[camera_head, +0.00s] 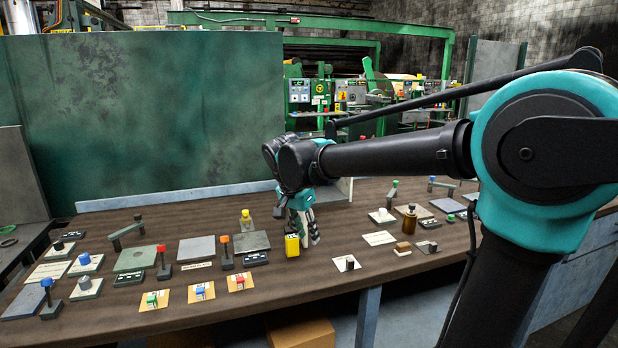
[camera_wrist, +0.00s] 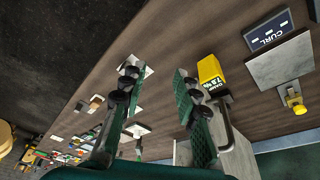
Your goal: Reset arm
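My gripper (camera_head: 304,230) hangs low over the middle of the brown workbench (camera_head: 345,262), with the arm reaching in from the right. In the wrist view the two fingers of the gripper (camera_wrist: 157,80) stand apart, with only bench surface and small items behind the gap. A yellow block (camera_head: 292,245) is close beside the fingers in the head view. It also shows in the wrist view (camera_wrist: 210,72), just outside the right finger. I cannot tell whether that finger touches it.
Several plates, knobs and tags cover the bench, including a green plate (camera_head: 136,258), an orange-topped post (camera_head: 225,250) and a brown bottle (camera_head: 410,222). A grey plate (camera_head: 251,241) lies left of my gripper. A large green panel (camera_head: 140,110) stands behind. The air above the bench's left half is open.

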